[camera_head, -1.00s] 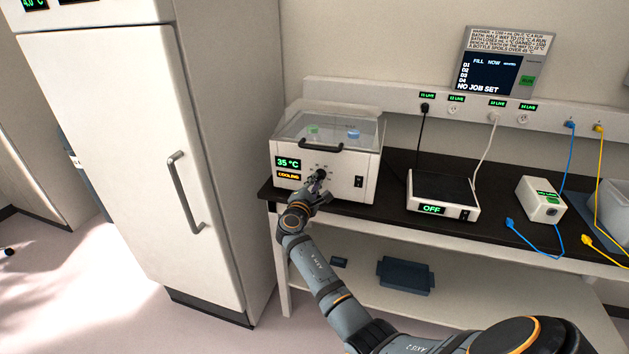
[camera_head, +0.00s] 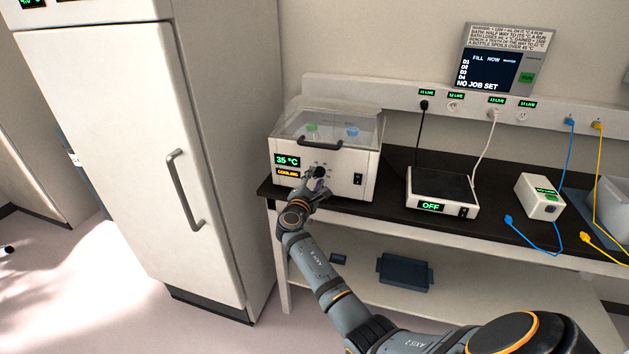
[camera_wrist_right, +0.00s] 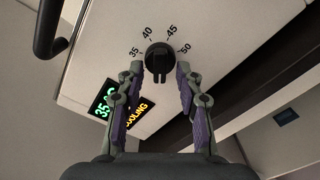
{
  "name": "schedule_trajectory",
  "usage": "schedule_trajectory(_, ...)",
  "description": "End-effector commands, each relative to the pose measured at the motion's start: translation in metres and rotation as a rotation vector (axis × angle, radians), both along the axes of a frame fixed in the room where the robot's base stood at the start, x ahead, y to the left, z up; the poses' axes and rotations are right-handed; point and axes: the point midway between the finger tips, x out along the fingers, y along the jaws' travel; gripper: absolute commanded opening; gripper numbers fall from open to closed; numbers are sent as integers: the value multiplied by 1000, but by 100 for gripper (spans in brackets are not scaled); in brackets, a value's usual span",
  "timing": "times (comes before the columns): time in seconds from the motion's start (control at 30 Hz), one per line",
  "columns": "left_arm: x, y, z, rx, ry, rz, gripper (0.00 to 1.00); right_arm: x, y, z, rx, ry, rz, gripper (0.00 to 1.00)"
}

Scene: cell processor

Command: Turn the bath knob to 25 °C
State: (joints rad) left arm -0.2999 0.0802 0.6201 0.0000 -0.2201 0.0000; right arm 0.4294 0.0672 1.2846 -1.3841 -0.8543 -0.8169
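The bath (camera_head: 342,188) is a white box with a clear lid on the bench. Its display (camera_head: 287,160) reads 35 °C, with COOLING below. The black bath knob (camera_head: 319,172) is on its front; it also shows in the right wrist view (camera_wrist_right: 159,58), with marks 35, 40, 45 and 50 around its top. The rest of the scale is not visible. My right gripper (camera_wrist_right: 159,70) is open, its fingertips on either side of the knob with gaps showing. It is at the bath front in the head view (camera_head: 317,184). My left gripper is out of view.
A scale-like device (camera_head: 442,190) reading OFF stands right of the bath, then a small white box (camera_head: 540,197) with blue and yellow cables nearby. A tall white cabinet (camera_head: 115,150) stands left. A dark tray (camera_head: 405,273) lies on the lower shelf.

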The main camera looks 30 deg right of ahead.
Motion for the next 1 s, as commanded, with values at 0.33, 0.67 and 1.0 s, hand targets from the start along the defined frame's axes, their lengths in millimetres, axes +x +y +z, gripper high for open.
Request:
schedule_trajectory(0.33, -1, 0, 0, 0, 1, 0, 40, -26, 32, -2, 4, 1, 3, 36)
schedule_trajectory(0.67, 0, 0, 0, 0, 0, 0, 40, -49, 57, 0, 1, -1, 0, 36)
schedule_trajectory(1.0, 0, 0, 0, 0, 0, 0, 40, -49, 57, 0, 0, 0, 0, 36)
